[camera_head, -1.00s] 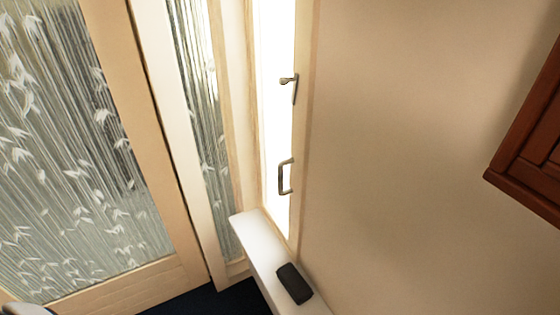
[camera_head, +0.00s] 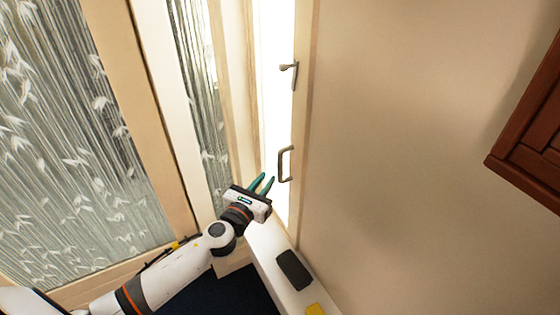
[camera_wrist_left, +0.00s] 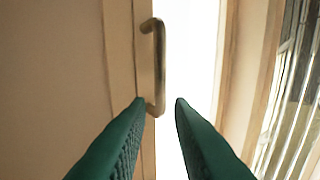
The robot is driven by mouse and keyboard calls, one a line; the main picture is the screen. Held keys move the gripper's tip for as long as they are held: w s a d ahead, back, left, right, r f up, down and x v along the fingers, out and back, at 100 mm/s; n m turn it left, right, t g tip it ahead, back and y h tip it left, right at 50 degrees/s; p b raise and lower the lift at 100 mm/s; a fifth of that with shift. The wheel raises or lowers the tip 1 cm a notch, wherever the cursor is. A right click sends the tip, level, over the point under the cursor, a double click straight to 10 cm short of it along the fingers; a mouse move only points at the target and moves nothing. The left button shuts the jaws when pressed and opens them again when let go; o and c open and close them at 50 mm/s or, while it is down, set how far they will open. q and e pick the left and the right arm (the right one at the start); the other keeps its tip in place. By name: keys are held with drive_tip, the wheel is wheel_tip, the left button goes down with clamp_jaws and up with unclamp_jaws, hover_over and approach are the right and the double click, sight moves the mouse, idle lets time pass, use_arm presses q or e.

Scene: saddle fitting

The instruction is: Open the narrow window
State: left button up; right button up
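The narrow window (camera_head: 274,110) is a tall, bright pane in a pale wooden frame, and it looks shut. A lever handle (camera_head: 290,72) sits high on its right side. A metal bar handle (camera_head: 284,164) sits lower on the same side; it also shows in the left wrist view (camera_wrist_left: 158,65). My left gripper (camera_head: 266,182) is open, with green fingers, just left of the bar handle's lower end. In the left wrist view my left gripper (camera_wrist_left: 162,100) has the handle's lower end in the gap near the left fingertip; contact is unclear. My right gripper is out of view.
A white ledge (camera_head: 262,240) below the window holds a dark box (camera_head: 293,270) and a yellow object (camera_head: 315,310). A frosted glass door (camera_head: 75,150) stands at left. A wooden cabinet (camera_head: 530,150) hangs at right.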

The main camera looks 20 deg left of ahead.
sight(279, 164)
use_arm(q)
drive_tip(key=w, duration=0.9)
drive_tip(key=shift+d, duration=0.35)
clamp_jaws()
